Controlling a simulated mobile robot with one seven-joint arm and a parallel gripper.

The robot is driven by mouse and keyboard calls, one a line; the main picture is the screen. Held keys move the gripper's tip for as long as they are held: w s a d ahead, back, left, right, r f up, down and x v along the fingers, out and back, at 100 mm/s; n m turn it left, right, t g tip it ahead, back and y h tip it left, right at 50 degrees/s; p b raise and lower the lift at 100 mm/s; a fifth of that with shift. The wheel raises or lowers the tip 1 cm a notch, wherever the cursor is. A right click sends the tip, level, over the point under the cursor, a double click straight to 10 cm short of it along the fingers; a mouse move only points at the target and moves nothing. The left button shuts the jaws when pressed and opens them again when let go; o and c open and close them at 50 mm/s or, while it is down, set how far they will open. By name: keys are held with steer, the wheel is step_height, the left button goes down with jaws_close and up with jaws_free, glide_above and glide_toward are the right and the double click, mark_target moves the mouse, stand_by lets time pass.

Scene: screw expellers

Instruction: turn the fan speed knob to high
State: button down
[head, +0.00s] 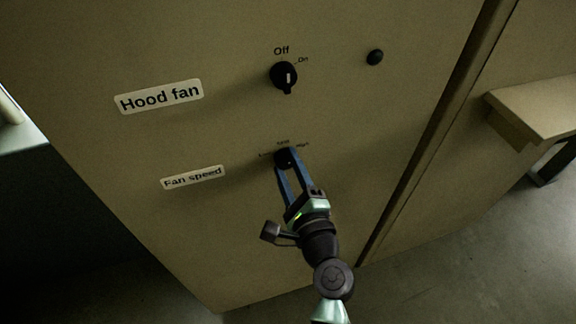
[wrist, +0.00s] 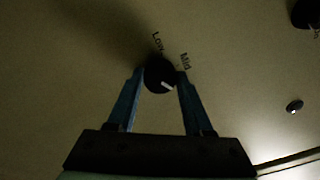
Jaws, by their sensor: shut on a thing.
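The fan speed knob (head: 284,157) is a small round black knob on the beige panel, right of the "Fan speed" label (head: 193,177). Small marks stand above it, partly too small to read in the head view. In the wrist view the knob (wrist: 160,75) has a white pointer line toward its lower right, and the marks "Low" (wrist: 157,42) and "Mid" (wrist: 185,61) show; no "High" mark is visible there. My gripper (head: 282,165) is at the knob with its two blue fingers, one on each side, shut on it, as the wrist view (wrist: 160,78) also shows.
Above is the hood fan knob (head: 284,76), black with a white line, beside the "Hood fan" label (head: 160,96), with "Off" and "On" marks. A small dark round button (head: 375,57) is to its right. A beige ledge (head: 540,108) juts out at far right.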

steer(key=shift+c, duration=1.5)
jaws_free()
steer(key=b+v, duration=0.3)
steer(key=v, duration=1)
steer(key=shift+b, duration=0.3)
steer(key=shift+r, duration=0.1)
